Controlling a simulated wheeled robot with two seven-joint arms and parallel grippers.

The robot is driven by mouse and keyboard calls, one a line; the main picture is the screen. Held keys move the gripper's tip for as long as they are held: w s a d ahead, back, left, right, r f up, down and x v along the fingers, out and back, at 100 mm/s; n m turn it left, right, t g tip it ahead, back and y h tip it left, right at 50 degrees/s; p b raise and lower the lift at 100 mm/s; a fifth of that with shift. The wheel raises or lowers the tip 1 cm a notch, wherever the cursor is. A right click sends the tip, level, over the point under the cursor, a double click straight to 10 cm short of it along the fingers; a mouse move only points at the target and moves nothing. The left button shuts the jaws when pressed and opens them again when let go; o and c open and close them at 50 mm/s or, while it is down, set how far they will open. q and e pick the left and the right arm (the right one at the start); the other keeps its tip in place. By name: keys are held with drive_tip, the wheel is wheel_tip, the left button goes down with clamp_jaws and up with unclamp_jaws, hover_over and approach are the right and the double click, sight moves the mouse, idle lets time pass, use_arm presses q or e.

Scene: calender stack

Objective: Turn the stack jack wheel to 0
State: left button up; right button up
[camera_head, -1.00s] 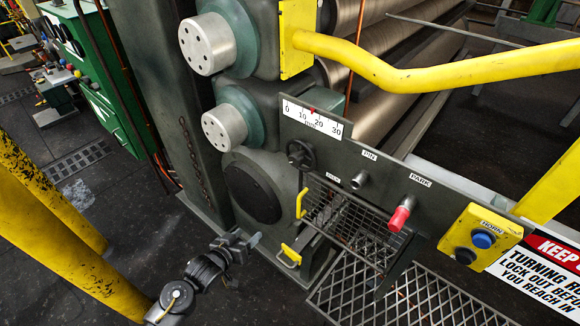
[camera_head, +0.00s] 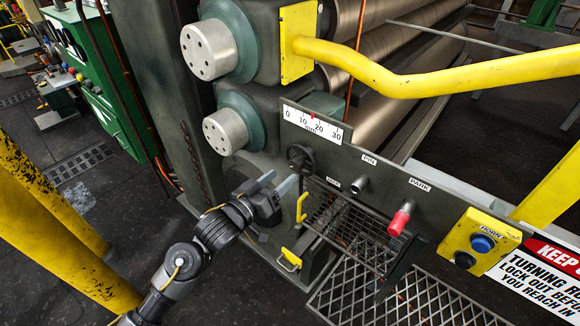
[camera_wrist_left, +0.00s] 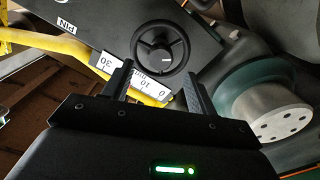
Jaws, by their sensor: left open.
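The stack jack wheel (camera_head: 300,158), a small dark handwheel, sits on the grey panel below the white scale (camera_head: 327,131). The scale is marked 0, 10, 20 and 30, and its red pointer (camera_head: 313,115) stands between 10 and 20. My left gripper (camera_head: 280,182) is open and empty, just left of and below the wheel in the head view. In the left wrist view the wheel (camera_wrist_left: 137,50) shows its spokes and hub beyond the open fingers (camera_wrist_left: 158,82). The fingers appear short of the wheel; contact is not clear. My right gripper is out of view.
On the panel, the PIN knob (camera_head: 360,185) and red PARK handle (camera_head: 399,221) are right of the wheel. A yellow handle (camera_head: 301,207) and mesh guard (camera_head: 338,222) lie below it. A yellow rail (camera_head: 430,85) crosses above.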

sight(294, 167)
use_arm(q)
drive_tip(key=x, duration=0.5)
drive_tip(key=shift+p, duration=0.4)
drive_tip(key=c, duration=1)
drive_tip(key=shift+m, duration=0.3)
drive_tip(key=shift+m, duration=1.2)
drive_tip(key=shift+m+p, duration=0.3)
drive_tip(key=shift+m, duration=1.6)
